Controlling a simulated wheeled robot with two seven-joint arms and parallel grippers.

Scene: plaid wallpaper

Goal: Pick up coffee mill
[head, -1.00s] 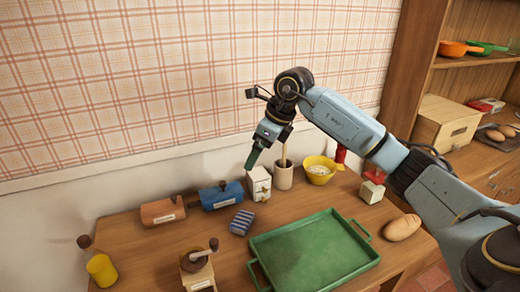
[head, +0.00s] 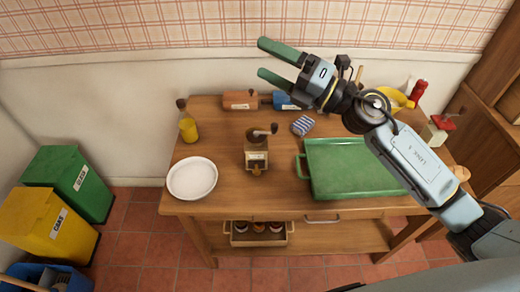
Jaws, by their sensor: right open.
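The coffee mill (head: 256,156) stands upright on the wooden table, left of the green tray. It has a pale wooden body, a dark bowl top and a crank with a dark knob pointing right. My right gripper (head: 270,62) is open and empty, with its two green-tipped fingers pointing left. In the picture it is above the mill, near the wall at the back of the table, and apart from the mill. My left gripper is not in view.
The green tray (head: 345,185) lies right of the mill, with a striped cloth item (head: 303,125) behind it. A white plate (head: 192,178), a yellow bottle (head: 188,128) and an orange box (head: 240,100) are near. Bare tabletop lies around the mill.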

